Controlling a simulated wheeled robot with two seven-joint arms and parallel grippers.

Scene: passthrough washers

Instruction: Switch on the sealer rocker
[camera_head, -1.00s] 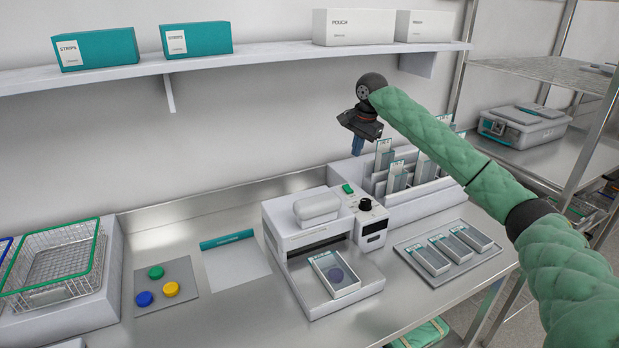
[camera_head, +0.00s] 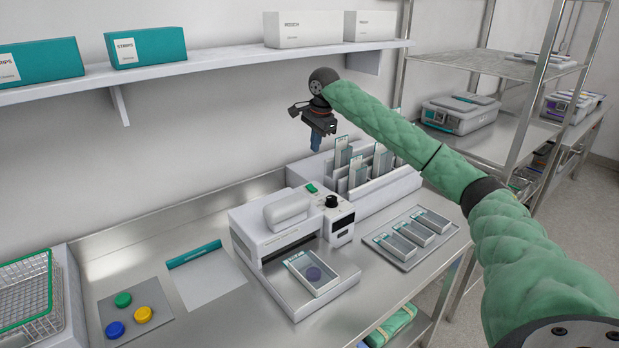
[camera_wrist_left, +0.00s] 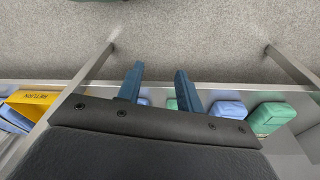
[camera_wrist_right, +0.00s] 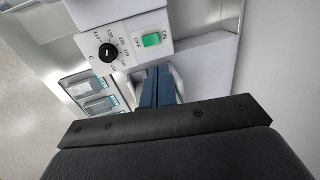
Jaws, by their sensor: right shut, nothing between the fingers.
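The sealer (camera_head: 290,240) stands on the steel counter, with a pouch on its front plate. Its green rocker (camera_head: 312,188) is on the top panel beside the black dial (camera_head: 331,201). In the right wrist view the rocker (camera_wrist_right: 151,40) lies between ON and OFF labels, ahead of the fingertips. My right gripper (camera_head: 315,146) is shut and empty, pointing down above and behind the rocker, apart from it. Its blue fingers are together in the right wrist view (camera_wrist_right: 158,72). My left gripper (camera_wrist_left: 160,75) shows only in its own wrist view, fingers apart and empty, over floor and a lower shelf.
A rack of pouches (camera_head: 370,170) stands right behind the sealer. A tray of pouches (camera_head: 418,237) lies to its right. A wall shelf with boxes (camera_head: 318,28) is above my right gripper. Coloured discs (camera_head: 123,300) and a wire basket (camera_head: 30,300) are at left.

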